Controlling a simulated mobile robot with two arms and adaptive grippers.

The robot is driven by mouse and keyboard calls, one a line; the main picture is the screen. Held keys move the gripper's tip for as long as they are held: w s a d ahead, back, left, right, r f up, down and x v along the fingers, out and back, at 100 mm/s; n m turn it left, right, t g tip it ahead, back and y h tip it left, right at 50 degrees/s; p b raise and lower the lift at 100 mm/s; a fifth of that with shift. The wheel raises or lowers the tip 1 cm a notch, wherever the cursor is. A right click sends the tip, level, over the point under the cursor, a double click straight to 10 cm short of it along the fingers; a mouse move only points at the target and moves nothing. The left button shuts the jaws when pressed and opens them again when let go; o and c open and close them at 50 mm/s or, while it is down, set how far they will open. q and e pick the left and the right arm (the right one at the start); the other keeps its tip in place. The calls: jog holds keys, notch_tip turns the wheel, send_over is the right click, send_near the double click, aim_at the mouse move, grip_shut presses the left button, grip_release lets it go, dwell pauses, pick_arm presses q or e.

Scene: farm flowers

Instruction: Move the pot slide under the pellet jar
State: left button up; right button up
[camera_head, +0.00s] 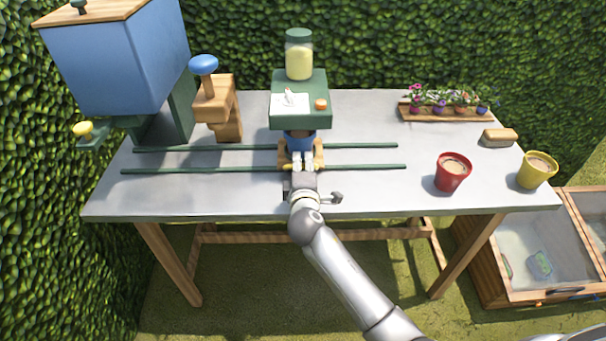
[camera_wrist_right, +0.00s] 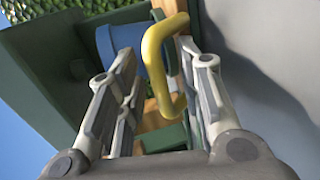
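The pellet jar (camera_head: 299,56), clear with a green lid and pale yellow pellets, stands on top of a green dispenser box (camera_head: 318,113). The pot slide (camera_head: 318,157) is a wooden carriage on two green rails, carrying a blue pot (camera_head: 300,141) in front of and partly beneath that box. My right gripper (camera_head: 302,158) is at the slide's front. In the right wrist view, the slide's yellow handle (camera_wrist_right: 154,62) lies between the spread fingers (camera_wrist_right: 160,95), nearer the right one. The blue pot (camera_wrist_right: 121,38) shows beyond. The left gripper is out of view.
A blue hopper (camera_head: 115,60) and a wooden stand with a blue knob (camera_head: 204,65) are at the left. A red pot (camera_head: 452,175), a yellow pot (camera_head: 535,172), a brush-like block (camera_head: 499,137) and a flower tray (camera_head: 447,116) are at the right. The rails (camera_head: 370,146) are clear rightward.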

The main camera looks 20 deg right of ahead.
jog(key=v, duration=1.1)
jog(key=shift+s, duration=0.35)
